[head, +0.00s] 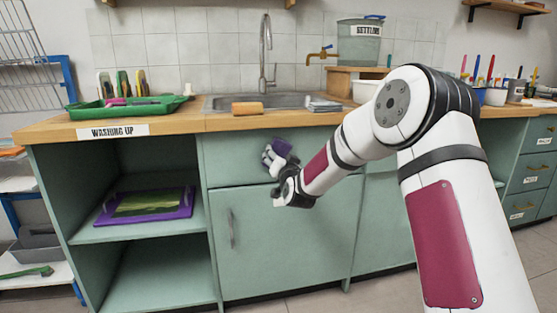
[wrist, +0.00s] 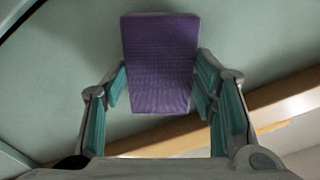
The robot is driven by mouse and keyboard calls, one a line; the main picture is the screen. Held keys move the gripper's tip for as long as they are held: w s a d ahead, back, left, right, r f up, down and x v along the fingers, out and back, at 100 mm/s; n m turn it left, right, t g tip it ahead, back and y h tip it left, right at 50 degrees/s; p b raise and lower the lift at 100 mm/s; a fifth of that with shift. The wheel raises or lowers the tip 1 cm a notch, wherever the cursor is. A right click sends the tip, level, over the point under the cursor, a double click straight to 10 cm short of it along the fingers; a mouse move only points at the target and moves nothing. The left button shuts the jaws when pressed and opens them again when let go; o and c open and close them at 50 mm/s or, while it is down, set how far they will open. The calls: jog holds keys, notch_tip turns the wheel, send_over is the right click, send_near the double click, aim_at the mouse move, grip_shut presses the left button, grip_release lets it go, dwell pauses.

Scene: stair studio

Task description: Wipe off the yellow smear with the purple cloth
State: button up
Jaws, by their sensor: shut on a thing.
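The purple cloth (head: 282,146) is a folded, textured rectangle; in the wrist view the cloth (wrist: 160,62) sits between the two fingers and sticks out beyond them. My gripper (head: 271,157) is shut on it, held in front of the green cabinet, below the counter's front edge. The fingers also show in the wrist view (wrist: 161,84), on either side of the cloth. I cannot make out a yellow smear for certain in either view. The cabinet face behind my gripper is partly hidden by the gripper, cloth and arm.
The wooden counter (head: 184,120) holds a green tray (head: 85,113), a sink (head: 290,101) and an orange-brown block (head: 247,108). A purple-framed panel with a yellow-green middle (head: 146,205) lies on the open shelf. The floor before the cabinet looks clear.

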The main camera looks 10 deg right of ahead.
jog(key=shift+w, duration=0.5)
jog(key=shift+d, duration=0.1)
jog(key=d, duration=0.3)
jog(key=shift+d, duration=0.35)
jog(key=shift+a, duration=0.85)
jog(key=shift+w+a+r, duration=0.15)
jog(key=shift+a, duration=1.15)
jog(key=shift+c, duration=1)
jog(key=shift+a, duration=0.1)
jog(key=s, duration=0.6)
jog(key=shift+d, duration=0.3)
